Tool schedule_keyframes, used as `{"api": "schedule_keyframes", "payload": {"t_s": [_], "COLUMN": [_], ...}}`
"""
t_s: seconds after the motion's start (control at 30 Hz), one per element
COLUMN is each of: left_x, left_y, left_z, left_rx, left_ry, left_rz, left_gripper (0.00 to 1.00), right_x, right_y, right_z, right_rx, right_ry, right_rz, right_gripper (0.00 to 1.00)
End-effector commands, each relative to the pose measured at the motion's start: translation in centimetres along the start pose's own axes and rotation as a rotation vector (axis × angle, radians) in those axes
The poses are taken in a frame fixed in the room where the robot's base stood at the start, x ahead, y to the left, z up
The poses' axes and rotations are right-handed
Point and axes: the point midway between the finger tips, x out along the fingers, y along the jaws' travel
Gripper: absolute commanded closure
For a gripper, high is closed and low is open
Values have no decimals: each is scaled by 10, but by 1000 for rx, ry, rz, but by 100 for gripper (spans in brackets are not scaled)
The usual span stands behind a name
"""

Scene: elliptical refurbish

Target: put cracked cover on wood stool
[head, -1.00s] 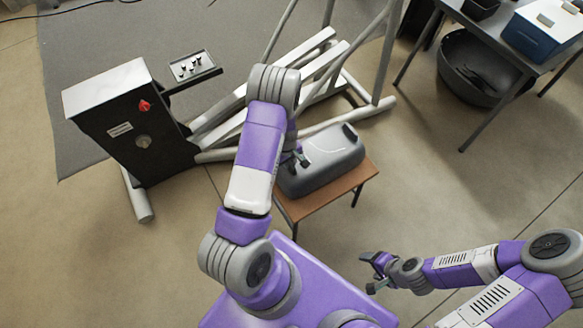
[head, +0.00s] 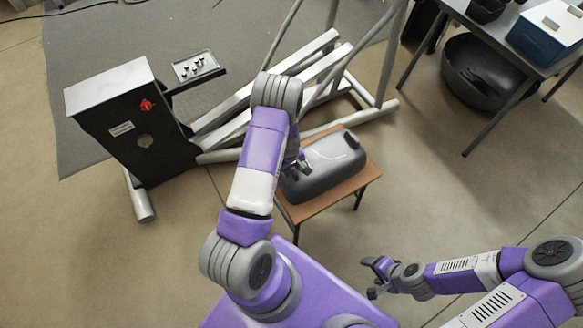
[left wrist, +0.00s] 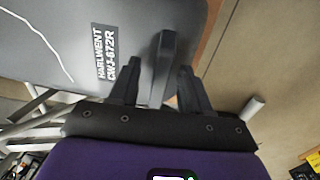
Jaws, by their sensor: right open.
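The cracked cover (head: 328,163) is a grey, rounded, elongated shell resting on the brown top of the wood stool (head: 355,182). In the left wrist view the cover (left wrist: 40,55) shows a white, jagged crack line and a printed label. A grey upright tab of the cover (left wrist: 164,60) stands between the fingers of my left gripper (left wrist: 158,85). These fingers are apart, with a visible gap beside the tab. In the head view my left gripper (head: 302,162) is at the cover's near left side, partly hidden by my arm. My right gripper (head: 370,277) is open and empty, over the floor.
The elliptical frame (head: 305,85) and its black housing (head: 135,125) stand behind and left of the stool. A tray of small parts (head: 196,66) is on the machine. A table (head: 480,30) with a blue box and a black tub (head: 475,75) are at the upper right. Floor right of the stool is clear.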

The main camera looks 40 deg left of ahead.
Motion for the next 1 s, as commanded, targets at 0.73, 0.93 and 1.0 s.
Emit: {"api": "schedule_keyframes", "payload": {"t_s": [0.73,0.93,1.0], "left_x": [-103,-121,-123], "left_y": [1,1,0], "left_z": [0,0,0], "left_rx": [1,0,0], "left_ry": [1,1,0], "left_rz": [2,1,1], "left_gripper": [53,53,53], "right_x": [-34,-39,-39], "right_y": [-13,-14,-15], "right_z": [2,2,2], "right_rx": [0,0,0], "right_ry": [0,0,0], "right_rz": [0,0,0], "right_gripper": [32,32,32]}}
